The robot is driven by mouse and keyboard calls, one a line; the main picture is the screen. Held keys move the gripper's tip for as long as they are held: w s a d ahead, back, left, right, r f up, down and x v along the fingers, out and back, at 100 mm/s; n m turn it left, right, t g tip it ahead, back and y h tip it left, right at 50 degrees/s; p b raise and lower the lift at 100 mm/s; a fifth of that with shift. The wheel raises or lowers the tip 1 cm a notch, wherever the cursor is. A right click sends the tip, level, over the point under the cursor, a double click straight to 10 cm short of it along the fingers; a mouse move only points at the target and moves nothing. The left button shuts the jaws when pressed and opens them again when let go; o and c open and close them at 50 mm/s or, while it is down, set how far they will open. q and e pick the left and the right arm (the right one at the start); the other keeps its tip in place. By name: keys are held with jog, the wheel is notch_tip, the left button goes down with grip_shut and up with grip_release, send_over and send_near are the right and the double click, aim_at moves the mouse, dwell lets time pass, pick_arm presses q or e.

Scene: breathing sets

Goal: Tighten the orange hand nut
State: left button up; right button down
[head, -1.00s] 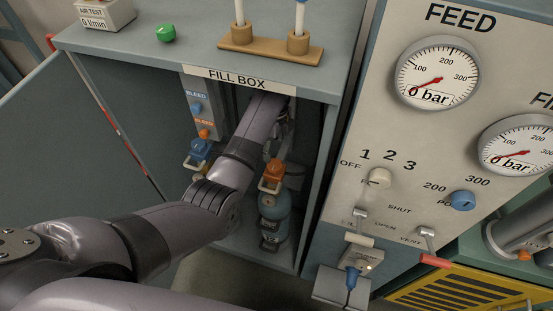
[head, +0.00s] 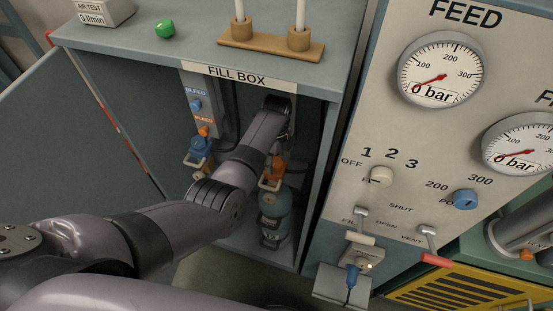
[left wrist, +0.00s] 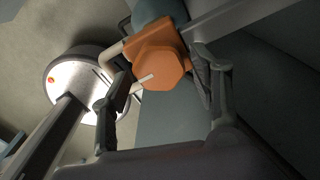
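The orange hand nut (left wrist: 160,68) is a six-sided knob with a pale line on its face, seen end-on in the left wrist view. In the head view the orange fitting (head: 276,168) tops the right-hand blue-green cylinder (head: 273,205) inside the fill box, partly hidden by my arm. My left gripper (left wrist: 160,85) has its fingers apart, one on each side of the nut and very close to it. I see no clear grip on it. In the head view my arm hides most of that gripper. My right gripper is in neither view.
The fill box side wall (head: 321,185) stands close to the right of the cylinder. A second cylinder valve with a blue cap (head: 200,147) is to the left, below the bleed panel (head: 196,104). The feed panel (head: 400,130) is right of the box.

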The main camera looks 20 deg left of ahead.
pick_arm(q)
jog(key=c, duration=0.9)
jog(key=shift+n, duration=0.3)
